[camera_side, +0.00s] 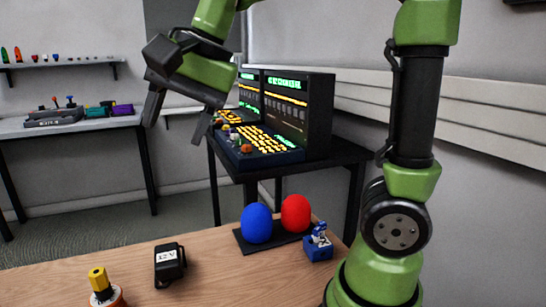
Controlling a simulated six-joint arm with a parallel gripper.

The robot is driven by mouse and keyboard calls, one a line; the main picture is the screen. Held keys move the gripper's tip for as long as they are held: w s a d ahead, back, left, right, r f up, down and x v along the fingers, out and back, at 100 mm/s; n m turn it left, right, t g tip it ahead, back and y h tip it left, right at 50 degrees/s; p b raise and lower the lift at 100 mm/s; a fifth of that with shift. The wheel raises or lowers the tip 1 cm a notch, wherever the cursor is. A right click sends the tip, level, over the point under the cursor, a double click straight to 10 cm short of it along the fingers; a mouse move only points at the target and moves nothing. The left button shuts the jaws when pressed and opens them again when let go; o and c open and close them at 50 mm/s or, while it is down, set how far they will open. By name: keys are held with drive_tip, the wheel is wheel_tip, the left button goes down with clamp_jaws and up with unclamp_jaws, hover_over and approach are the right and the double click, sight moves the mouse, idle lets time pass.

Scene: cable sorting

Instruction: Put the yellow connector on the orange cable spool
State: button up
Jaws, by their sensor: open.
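The yellow connector (97,279), a small upright yellow piece with a dark lower part, is at the bottom left of the table. Below it is a round thing with an orange rim and pale top (117,296), cut off by the bottom edge; it looks like the orange cable spool. The connector appears to stand on it, but I cannot tell how it is seated. My gripper (175,122) is high above the table at the upper left, open and empty, its two dark fingers pointing down, well apart from the connector.
On the wooden table (215,280) are a black labelled box (169,263), a blue egg shape (256,224) and a red one (296,213) on a dark mat (240,243), and a small blue device (318,246). Consoles (305,110) stand behind. The table's front middle is clear.

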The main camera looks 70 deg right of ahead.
drive_tip(key=s+d+f+n+t, duration=0.1)
drive_tip(key=s+f+n, duration=0.3)
drive_tip(key=s+n, duration=0.4)
drive_tip(key=s+t, duration=0.1)
drive_tip(key=s, duration=0.3)
drive_tip(key=shift+s+d+t, duration=0.2)
drive_tip(key=shift+s+t, duration=0.1)
drive_tip(key=shift+s, duration=0.1)
